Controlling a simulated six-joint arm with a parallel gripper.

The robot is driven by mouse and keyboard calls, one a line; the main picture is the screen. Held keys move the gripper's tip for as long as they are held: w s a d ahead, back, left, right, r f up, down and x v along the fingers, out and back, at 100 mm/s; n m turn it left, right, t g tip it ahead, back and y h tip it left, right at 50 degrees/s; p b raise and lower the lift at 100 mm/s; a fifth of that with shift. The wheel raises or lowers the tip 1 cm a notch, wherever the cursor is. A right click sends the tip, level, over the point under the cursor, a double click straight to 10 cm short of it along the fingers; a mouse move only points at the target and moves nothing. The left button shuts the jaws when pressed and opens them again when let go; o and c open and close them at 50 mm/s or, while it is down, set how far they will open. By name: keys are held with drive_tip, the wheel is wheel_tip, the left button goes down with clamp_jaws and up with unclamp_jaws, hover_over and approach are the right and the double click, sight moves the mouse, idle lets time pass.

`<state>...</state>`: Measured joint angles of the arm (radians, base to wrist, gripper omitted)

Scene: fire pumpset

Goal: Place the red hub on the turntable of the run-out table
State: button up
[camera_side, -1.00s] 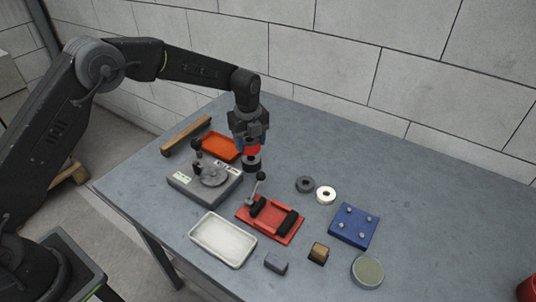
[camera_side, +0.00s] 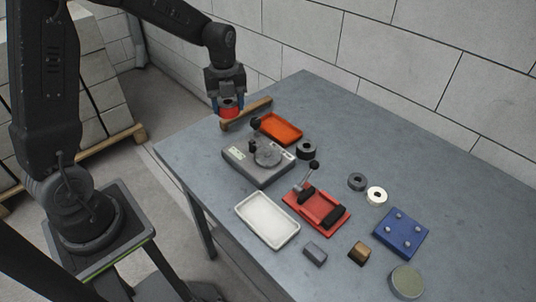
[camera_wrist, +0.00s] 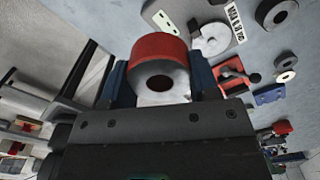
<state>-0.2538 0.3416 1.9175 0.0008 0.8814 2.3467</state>
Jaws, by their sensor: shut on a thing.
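The red hub (camera_side: 231,112) is held in my gripper (camera_side: 229,104), up in the air behind and to the left of the run-out table (camera_side: 240,165). In the wrist view the red hub (camera_wrist: 158,46) sits between the two blue fingers of my gripper (camera_wrist: 162,84), with its bore facing the camera. The run-out table is a grey block with a round grey turntable (camera_side: 268,155) on top, bare of any part. The turntable also shows in the wrist view (camera_wrist: 214,38), to the right of the hub and apart from it.
A black ring (camera_side: 306,149) stands right of the run-out table. An orange tray (camera_side: 281,128) and a wooden bar (camera_side: 247,114) lie behind it. A white tray (camera_side: 267,220) and red fixture (camera_side: 317,208) with a lever are in front. Loose rings and a blue plate (camera_side: 400,233) are at right.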

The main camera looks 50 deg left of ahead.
hover_over(268, 153)
wheel_tip(268, 153, down, 7)
drive_tip(key=shift+s+f, duration=0.1)
drive_tip(key=shift+f, duration=1.85)
drive_tip(key=shift+f, duration=0.1)
drive_tip(key=o, duration=1.2)
drive_tip(key=shift+f, duration=0.1)
